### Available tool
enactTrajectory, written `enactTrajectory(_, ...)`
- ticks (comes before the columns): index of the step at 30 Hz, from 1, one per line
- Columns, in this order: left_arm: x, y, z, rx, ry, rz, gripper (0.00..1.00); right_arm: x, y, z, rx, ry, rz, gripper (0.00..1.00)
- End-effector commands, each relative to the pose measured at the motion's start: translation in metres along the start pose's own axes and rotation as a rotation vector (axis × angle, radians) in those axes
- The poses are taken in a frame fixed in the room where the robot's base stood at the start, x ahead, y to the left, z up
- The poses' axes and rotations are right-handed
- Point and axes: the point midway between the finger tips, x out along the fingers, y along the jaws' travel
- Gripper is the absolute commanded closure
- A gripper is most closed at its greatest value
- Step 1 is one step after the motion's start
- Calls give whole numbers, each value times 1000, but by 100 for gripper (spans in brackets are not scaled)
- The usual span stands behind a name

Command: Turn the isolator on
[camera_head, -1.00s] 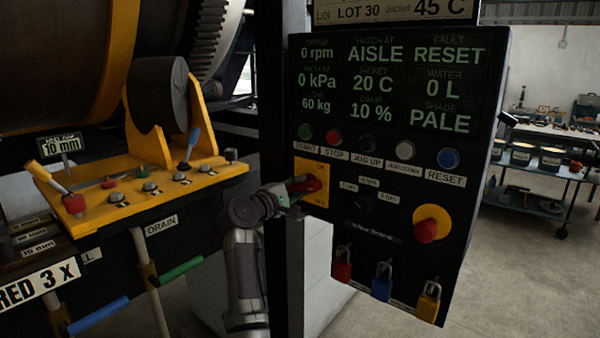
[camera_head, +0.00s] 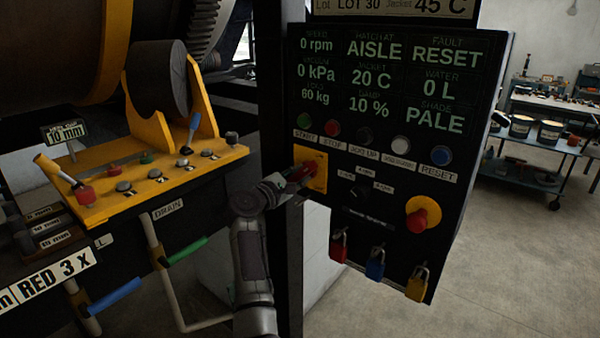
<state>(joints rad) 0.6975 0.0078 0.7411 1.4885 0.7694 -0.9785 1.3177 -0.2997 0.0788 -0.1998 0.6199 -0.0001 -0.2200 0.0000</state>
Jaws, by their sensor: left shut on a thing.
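The isolator is a red rotary handle (camera_head: 303,171) on a yellow plate (camera_head: 317,181), at the left edge of the black control panel (camera_head: 400,212). My left gripper (camera_head: 290,178) reaches in from the lower left and is shut on the red handle. The fingers hide part of the handle, and the plate's lettering is too small to read. The panel's display shows 0 rpm, 0 kPa, 60 kg, AISLE, 20 C, 10 %, RESET, 0 L and PALE. My right gripper is not in view.
A red stop knob on a yellow ring (camera_head: 419,214) and red, blue and yellow padlocks (camera_head: 375,264) are lower on the panel. Push buttons (camera_head: 400,145) line up above. A yellow lever console (camera_head: 150,180) stands left. A trolley (camera_head: 540,150) stands behind right.

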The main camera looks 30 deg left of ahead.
Motion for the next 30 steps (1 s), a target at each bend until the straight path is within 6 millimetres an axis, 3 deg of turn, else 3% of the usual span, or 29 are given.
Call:
enactTrajectory(10, 0, -1, -1, -9, 0, -1, 100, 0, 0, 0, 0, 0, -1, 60)
enactTrajectory(11, 0, -1, -1, -9, 0, -1, 72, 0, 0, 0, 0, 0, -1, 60)
enactTrajectory(15, 0, -1, -1, -7, 0, -1, 50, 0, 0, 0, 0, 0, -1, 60)
enactTrajectory(25, -2, 0, 0, -5, 0, 0, 50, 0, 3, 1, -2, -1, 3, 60)
enactTrajectory(30, -24, -1, -2, -3, 3, 1, 50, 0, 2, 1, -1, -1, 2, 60)
